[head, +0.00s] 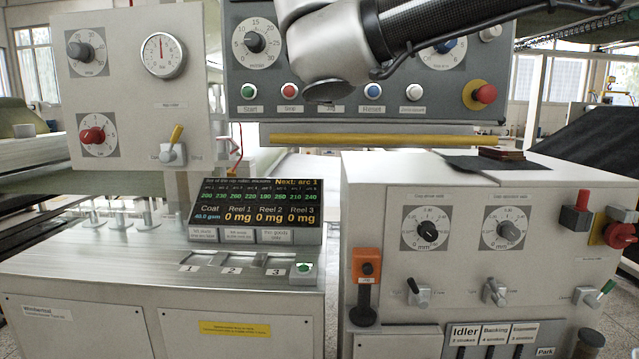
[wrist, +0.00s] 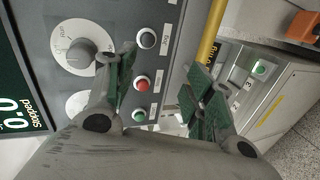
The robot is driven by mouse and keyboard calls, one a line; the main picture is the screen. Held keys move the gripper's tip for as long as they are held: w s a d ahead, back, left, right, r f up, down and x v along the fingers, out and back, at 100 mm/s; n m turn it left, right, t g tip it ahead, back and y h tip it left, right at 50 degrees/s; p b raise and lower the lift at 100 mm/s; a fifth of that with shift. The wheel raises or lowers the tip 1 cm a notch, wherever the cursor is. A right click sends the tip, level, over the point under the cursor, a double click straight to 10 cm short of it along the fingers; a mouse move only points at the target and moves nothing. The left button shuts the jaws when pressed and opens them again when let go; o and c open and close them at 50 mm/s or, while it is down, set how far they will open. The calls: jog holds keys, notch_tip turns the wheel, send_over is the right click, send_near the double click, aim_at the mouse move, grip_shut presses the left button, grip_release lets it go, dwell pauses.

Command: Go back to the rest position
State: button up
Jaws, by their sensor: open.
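My gripper (wrist: 163,72) shows in the wrist view with its two green-padded fingers apart and nothing between them. I cannot tell how far the fingertips are from the panel. In the head view my arm reaches in from the top and covers part of the same panel (head: 270,70); the gripper's fingers are not visible there.
A yellow bar (head: 370,140) runs below the panel. A display screen (head: 258,212) stands on the left cabinet (head: 110,260). The right cabinet (head: 470,260) carries dials, levers and an orange-topped handle (head: 366,268). A red emergency button (head: 485,93) sticks out at the panel's right.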

jog(key=s+d+f+m+g, duration=0.3)
jog(key=d+f+g, duration=0.1)
jog(key=d+f, duration=0.6)
jog(key=s+d+f+m+g, duration=0.2)
jog(key=s+d+f+g, duration=0.25)
jog(key=d+f, duration=0.6)
jog(key=s+d+f+m+g, duration=0.1)
jog(key=s+d+f+m, duration=0.3)
jog(key=s+d+m, duration=0.1)
jog(key=s+d+f+m, duration=0.4)
jog(key=s+d+m, duration=0.2)
jog(key=s+d, duration=0.2)
jog(key=shift+d+g+y, duration=0.35)
jog(key=shift+d+y, duration=0.05)
jog(key=shift+d, duration=0.7)
